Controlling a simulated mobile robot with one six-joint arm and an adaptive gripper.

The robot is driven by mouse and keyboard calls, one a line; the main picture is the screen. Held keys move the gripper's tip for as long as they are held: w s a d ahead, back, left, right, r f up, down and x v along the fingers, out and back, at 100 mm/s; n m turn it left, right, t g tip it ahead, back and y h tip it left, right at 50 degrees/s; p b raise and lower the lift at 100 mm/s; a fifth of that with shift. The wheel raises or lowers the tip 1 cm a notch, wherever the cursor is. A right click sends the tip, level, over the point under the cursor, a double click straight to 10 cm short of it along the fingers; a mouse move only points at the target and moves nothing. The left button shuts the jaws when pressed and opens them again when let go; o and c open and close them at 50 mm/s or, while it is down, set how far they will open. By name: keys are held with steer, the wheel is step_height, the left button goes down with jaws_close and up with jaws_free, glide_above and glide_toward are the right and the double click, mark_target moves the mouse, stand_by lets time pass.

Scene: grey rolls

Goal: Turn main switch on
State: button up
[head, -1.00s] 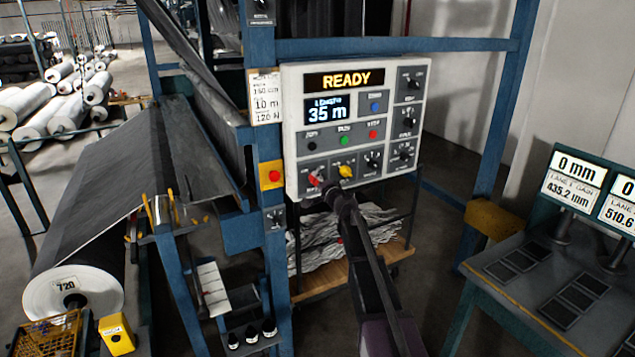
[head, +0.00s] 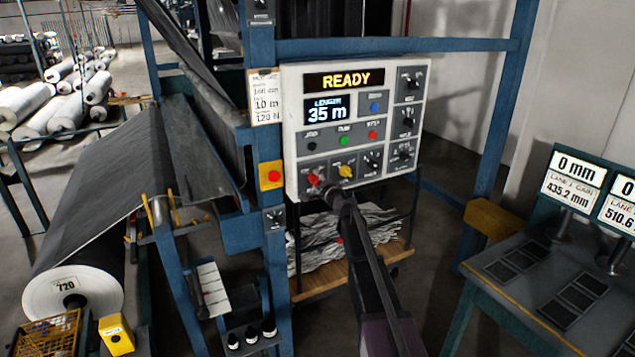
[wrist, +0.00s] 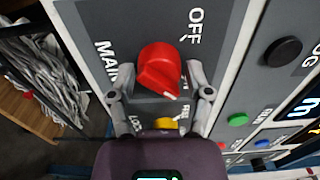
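The main switch is a red rotary knob (wrist: 160,68) on a dark plate, with "MAIN" to its left and "OFF" above right in the wrist view. Its white mark shows at the lower right edge. In the head view the red knob (head: 314,180) is at the lower left of the control panel (head: 291,130). My gripper (wrist: 160,75) is open, with one finger on each side of the knob and a narrow gap showing on both sides. In the head view my gripper (head: 332,192) partly covers the area just right of the knob.
A yellow knob (head: 345,171) sits close beside the red one; it also shows in the wrist view (wrist: 166,124), partly hidden by my gripper. Black knobs and coloured buttons fill the panel. The display (head: 345,79) reads READY. A red button on a yellow box (head: 271,176) is to the left.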

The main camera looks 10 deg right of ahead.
steer(key=shift+o, duration=0.4)
steer(key=shift+s, duration=0.15)
steer(key=v, duration=1.2)
